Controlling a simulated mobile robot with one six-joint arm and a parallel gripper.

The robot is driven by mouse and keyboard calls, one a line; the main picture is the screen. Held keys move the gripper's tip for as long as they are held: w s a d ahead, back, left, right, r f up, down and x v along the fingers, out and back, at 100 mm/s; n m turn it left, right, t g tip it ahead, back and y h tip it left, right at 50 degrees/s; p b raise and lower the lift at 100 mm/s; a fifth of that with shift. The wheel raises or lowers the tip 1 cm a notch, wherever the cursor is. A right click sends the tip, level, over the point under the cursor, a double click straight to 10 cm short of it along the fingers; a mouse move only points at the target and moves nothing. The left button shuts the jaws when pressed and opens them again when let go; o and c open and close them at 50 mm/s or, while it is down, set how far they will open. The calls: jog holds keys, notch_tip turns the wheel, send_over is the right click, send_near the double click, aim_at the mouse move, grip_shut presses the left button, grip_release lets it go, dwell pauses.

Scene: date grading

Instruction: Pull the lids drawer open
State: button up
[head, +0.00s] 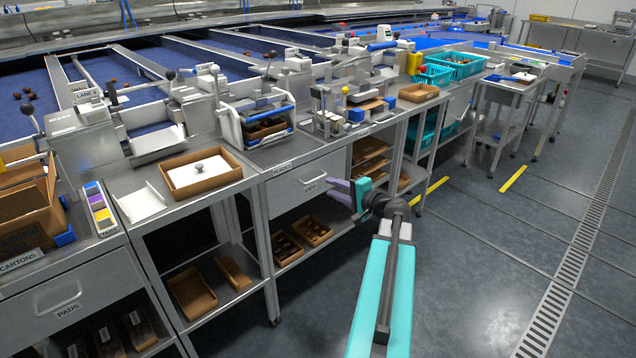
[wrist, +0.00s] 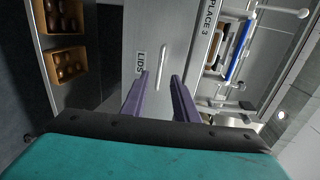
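The lids drawer (head: 287,196) is a grey metal front under the middle bench, closed flush in its frame. Its bar handle (head: 314,179) sits above a LIDS label. In the wrist view the drawer front (wrist: 125,35) fills the middle, with the pale handle (wrist: 163,62) lying lengthwise and the LIDS label (wrist: 140,63) beside it. My gripper (head: 343,190) is in front of the drawer's right part. Its two purple fingers (wrist: 161,76) are apart and empty, with the handle between and just beyond the tips; contact cannot be told.
Below the drawer, a shelf holds brown trays (head: 312,231). A pads drawer (head: 62,302) is at the lower left. The bench above carries a brown tray with a white lid (head: 200,172) and a rack (head: 255,124). Open grey floor (head: 500,260) lies to the right.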

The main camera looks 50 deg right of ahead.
jog(key=x, duration=0.8)
jog(key=shift+w, duration=0.25)
grip_shut()
dwell(1.2)
